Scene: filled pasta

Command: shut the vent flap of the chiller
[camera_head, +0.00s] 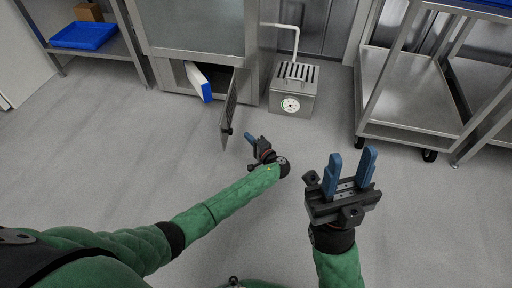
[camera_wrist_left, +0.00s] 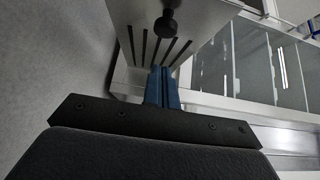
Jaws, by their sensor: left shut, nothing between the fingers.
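The chiller (camera_head: 195,27) is the large steel cabinet at the top of the head view. Its vent flap (camera_head: 229,112) stands swung open from the low opening, its black knob near the free edge. The left wrist view shows the slotted face of the flap (camera_wrist_left: 185,14) with the round black knob above the fingertips. My left gripper (camera_head: 249,136) is shut and empty, just right of the flap's free edge. Its blue fingers (camera_wrist_left: 162,72) overlap the slotted face in the wrist view; I cannot tell whether they touch. My right gripper (camera_head: 350,156) is open and empty, further right.
A white and blue block (camera_head: 199,82) sticks out of the low opening, left of the flap. A steel box with a dial (camera_head: 293,98) stands on the floor to the right. A wheeled steel cart (camera_head: 400,95) is further right. The floor left of the flap is clear.

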